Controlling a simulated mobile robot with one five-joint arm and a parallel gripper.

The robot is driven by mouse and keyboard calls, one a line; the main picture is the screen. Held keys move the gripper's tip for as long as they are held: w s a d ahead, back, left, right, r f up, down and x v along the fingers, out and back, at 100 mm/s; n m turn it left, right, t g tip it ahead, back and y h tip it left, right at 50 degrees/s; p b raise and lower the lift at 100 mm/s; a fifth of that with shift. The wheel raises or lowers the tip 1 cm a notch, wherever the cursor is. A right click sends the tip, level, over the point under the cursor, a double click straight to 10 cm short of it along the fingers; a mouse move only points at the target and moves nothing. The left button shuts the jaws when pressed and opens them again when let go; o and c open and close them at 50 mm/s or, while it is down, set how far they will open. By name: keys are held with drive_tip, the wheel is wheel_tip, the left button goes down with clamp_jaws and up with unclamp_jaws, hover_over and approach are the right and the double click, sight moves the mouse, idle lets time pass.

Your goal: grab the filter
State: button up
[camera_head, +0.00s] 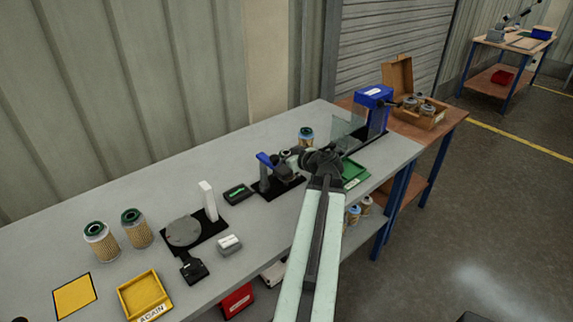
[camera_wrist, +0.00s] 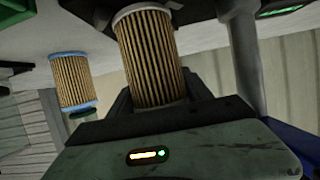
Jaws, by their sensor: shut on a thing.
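My gripper (camera_head: 297,158) is out over the workbench, beside the clamp fixture with a blue lever (camera_head: 265,160). In the wrist view it is shut on a pleated tan filter (camera_wrist: 151,55) with a pale end cap, held between the jaws. The arm and jaws hide most of this filter in the head view, and I cannot tell whether it touches the fixture. A second filter with blue caps (camera_wrist: 73,82) stands apart to the left in the wrist view. In the head view a filter with a blue-green top (camera_head: 306,137) stands behind my gripper.
Two green-topped filters (camera_head: 101,242) (camera_head: 137,228) stand at the left. A round plate fixture (camera_head: 185,231), a yellow tray (camera_head: 164,306), a green tray (camera_head: 357,182) and a blue press (camera_head: 376,97) with a clear shield are on the bench. An open box (camera_head: 440,118) is beyond.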

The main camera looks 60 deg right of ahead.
wheel_tip(320, 180, up, 10)
drive_tip(key=p, duration=1)
drive_tip(key=shift+r, duration=0.15)
